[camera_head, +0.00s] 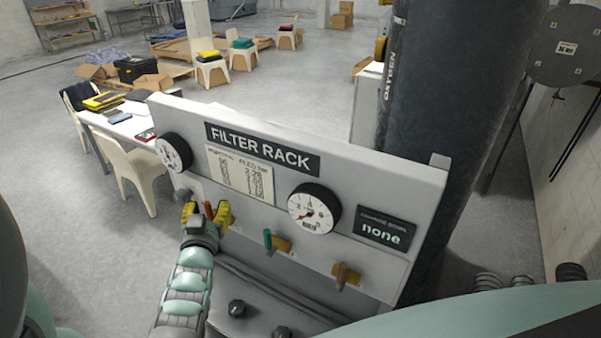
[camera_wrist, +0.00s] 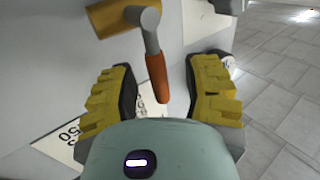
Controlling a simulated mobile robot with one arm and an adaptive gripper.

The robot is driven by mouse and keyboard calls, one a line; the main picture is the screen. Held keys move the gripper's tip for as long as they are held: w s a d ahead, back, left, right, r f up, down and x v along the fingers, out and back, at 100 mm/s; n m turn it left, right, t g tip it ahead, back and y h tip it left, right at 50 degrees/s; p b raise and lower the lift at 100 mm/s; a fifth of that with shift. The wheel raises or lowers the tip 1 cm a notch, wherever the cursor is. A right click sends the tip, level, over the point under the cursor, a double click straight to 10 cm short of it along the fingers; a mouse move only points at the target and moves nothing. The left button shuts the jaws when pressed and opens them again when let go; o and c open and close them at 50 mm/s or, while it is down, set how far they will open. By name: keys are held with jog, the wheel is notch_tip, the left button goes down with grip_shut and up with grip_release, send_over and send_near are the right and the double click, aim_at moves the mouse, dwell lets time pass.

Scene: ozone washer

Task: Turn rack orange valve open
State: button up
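The orange valve handle (camera_head: 208,208) is at the left of the valve row on the filter rack (camera_head: 390,169). In the wrist view its orange grip (camera_wrist: 156,78) hangs from a grey lever (camera_wrist: 150,32) on a brass-coloured body (camera_wrist: 108,18). My gripper (camera_head: 206,214) is open, with yellow padded fingers on either side of the handle. In the wrist view the gripper (camera_wrist: 162,92) shows a gap between the grip and each finger. Whether the grip lies fully between the fingertips in depth, I cannot tell.
A teal-handled valve (camera_head: 268,240) and a reddish-brown-handled valve (camera_head: 341,275) are to the right. Two gauges (camera_head: 174,152) (camera_head: 313,208) are above the valve row. A dark column (camera_head: 445,110) stands behind the rack. Dark bolts (camera_head: 237,308) stick up below the panel.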

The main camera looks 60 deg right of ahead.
grip_shut()
jog(key=shift+d+f+b, duration=0.1)
jog(key=shift+f+b, duration=0.1)
jog(key=shift+b, duration=0.5)
